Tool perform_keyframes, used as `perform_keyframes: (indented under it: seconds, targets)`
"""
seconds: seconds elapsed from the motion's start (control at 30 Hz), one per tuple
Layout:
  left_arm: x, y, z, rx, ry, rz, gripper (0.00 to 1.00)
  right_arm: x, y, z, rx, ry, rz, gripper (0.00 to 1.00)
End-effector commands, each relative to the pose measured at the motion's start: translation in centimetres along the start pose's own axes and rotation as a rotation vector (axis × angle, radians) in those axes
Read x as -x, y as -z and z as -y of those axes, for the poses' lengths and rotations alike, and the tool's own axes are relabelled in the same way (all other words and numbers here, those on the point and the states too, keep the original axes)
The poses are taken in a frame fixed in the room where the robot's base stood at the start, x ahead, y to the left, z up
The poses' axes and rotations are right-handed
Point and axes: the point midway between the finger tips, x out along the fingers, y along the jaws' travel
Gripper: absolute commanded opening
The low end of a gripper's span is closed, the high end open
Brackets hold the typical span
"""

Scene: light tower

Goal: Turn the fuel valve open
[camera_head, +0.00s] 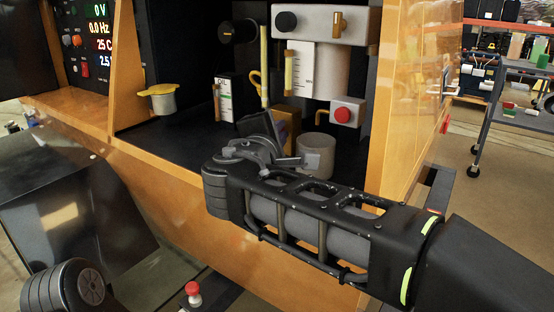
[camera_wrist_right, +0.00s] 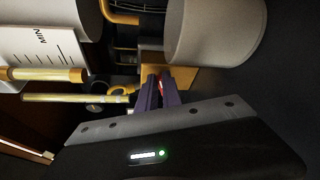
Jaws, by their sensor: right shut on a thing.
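My right gripper (camera_head: 262,124) reaches into the orange-framed cabinet (camera_head: 376,130), low and near its middle. In the right wrist view its two dark fingers (camera_wrist_right: 157,92) are closed on a small red piece (camera_wrist_right: 162,84), which looks like the fuel valve's handle. Only a sliver of red shows between the fingers, so its angle cannot be told. A yellow-brown block (camera_head: 288,119) stands right behind the fingers; it also shows in the wrist view (camera_wrist_right: 182,76). In the head view the gripper and wrist hide the valve. My left gripper is not in view.
A grey cylinder (camera_head: 316,154) stands just right of the gripper. A box with a red button (camera_head: 342,115) and a white tank (camera_head: 322,68) are behind. A yellow-capped cup (camera_head: 162,99) is left on the dark shelf. A cart (camera_head: 510,110) stands outside, right.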

Motion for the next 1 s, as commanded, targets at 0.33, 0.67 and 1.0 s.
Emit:
perform_keyframes:
  seconds: [0.33,0.67,1.0]
  targets:
    - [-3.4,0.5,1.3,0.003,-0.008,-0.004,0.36,-0.1,0.1,0.9,-0.183,-0.073,0.001,0.0]
    - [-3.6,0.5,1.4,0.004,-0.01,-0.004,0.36,-0.1,0.1,0.7,-0.221,-0.089,0.002,0.0]
    - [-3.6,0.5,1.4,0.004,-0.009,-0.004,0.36,-0.1,0.1,0.7,-0.221,-0.089,0.002,0.16]
